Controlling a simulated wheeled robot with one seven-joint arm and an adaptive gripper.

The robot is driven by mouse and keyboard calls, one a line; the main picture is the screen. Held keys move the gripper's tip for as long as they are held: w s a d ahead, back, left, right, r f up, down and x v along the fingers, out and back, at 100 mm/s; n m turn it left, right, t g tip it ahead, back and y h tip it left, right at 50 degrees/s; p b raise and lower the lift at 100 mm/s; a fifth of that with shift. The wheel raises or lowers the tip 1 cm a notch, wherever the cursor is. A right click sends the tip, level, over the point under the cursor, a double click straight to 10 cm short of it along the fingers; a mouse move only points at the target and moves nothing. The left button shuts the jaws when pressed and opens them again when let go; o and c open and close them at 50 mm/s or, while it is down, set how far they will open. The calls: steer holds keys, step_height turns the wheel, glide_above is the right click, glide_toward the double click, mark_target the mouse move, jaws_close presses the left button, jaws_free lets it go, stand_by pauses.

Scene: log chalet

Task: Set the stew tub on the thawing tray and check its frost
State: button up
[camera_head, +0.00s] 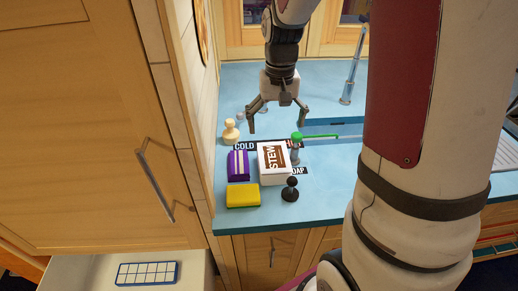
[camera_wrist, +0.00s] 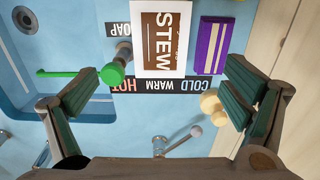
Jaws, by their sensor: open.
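The stew tub (camera_head: 274,164) is a white box with a brown STEW label, upright on the blue counter. In the wrist view the stew tub (camera_wrist: 160,62) is at top centre, partly cut off by the frame's edge. My gripper (camera_head: 278,126) is above the counter, behind the tub in the head view, apart from it. In the wrist view my gripper (camera_wrist: 160,88) has its fingers wide apart with nothing held between them. I cannot make out a thawing tray for certain, and no frost is discernible on the tub.
A purple striped box (camera_head: 238,165), yellow sponge (camera_head: 242,196), black knobbed piece (camera_head: 290,190), cream knobbed piece (camera_head: 231,131) and green-topped piece (camera_head: 296,136) crowd the tub. A sink (camera_wrist: 60,90) lies beyond them. An open drawer (camera_head: 95,270) holds a blue-rimmed gridded tray (camera_head: 148,273).

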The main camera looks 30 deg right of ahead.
mark_target(274, 157)
step_height(274, 157, down, 8)
steer(key=shift+d+f, duration=0.1)
steer(key=shift+f, duration=0.1)
steer(key=shift+w+f+p, duration=0.15)
steer(key=shift+f+p, duration=0.15)
steer(key=shift+f, duration=1.2)
steer(key=shift+w+f+p, duration=0.1)
steer(key=shift+f+p, duration=0.15)
steer(key=shift+f, duration=1.2)
steer(key=c, duration=1.8)
steer(key=shift+o, duration=0.2)
steer(key=shift+r, duration=0.15)
step_height(274, 157, up, 18)
steer(key=b, duration=0.1)
